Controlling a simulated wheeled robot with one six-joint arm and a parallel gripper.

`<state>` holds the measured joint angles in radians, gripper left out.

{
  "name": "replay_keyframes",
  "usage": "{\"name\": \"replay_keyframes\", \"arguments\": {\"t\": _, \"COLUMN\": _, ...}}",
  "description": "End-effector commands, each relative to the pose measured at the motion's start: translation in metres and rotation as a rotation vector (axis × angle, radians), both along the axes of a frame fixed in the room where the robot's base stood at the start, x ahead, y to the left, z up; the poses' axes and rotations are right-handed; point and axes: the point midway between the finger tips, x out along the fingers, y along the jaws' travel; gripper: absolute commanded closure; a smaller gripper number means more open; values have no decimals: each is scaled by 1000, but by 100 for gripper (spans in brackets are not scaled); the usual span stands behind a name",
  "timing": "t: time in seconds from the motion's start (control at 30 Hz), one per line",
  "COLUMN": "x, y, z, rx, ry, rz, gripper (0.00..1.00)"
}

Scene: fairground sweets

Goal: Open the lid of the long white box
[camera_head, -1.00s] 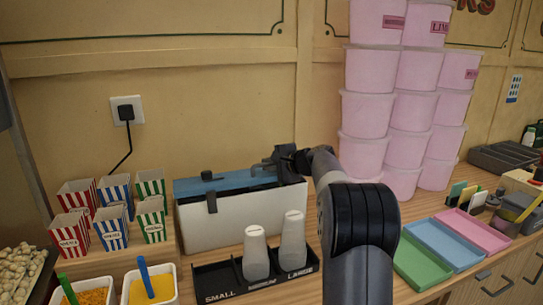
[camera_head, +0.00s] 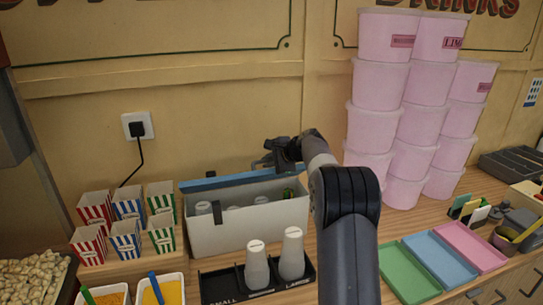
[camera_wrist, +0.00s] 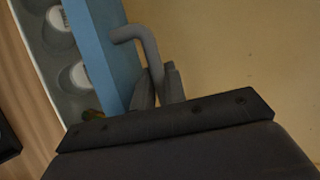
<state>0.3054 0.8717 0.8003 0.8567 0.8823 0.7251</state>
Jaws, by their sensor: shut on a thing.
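The long white box (camera_head: 240,232) stands on the wooden counter behind the cup rack. Its blue lid (camera_head: 212,182) is raised and tilted back at the rear edge, so the inside shows. Bottles with white caps and one green top are inside; the wrist view shows white caps (camera_wrist: 78,75) beside the blue lid (camera_wrist: 103,45). My gripper (camera_head: 272,158) is above the lid's right part, at the back of the box. In the wrist view my gripper (camera_wrist: 158,85) is shut on a bent grey handle (camera_wrist: 148,45) next to the lid.
A black rack (camera_head: 225,287) with two white cups (camera_head: 292,252) stands in front of the box. Striped popcorn boxes (camera_head: 127,238) are to the left. Stacked pink tubs (camera_head: 377,85) are to the right of my arm. The wall (camera_head: 225,110) is close behind.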

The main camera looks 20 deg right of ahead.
Motion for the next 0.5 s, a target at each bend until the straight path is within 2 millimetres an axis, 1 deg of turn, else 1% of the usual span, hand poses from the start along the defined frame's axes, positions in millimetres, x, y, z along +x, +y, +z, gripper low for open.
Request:
{"name": "replay_keyframes", "arguments": {"t": 0.03, "x": 4, "y": 0, "z": 5, "rx": -1, "ry": 20, "rz": 1, "gripper": 100}}
{"name": "replay_keyframes", "arguments": {"t": 0.5, "x": 18, "y": 0, "z": 6, "rx": 0, "ry": 165, "rz": 1, "gripper": 100}}
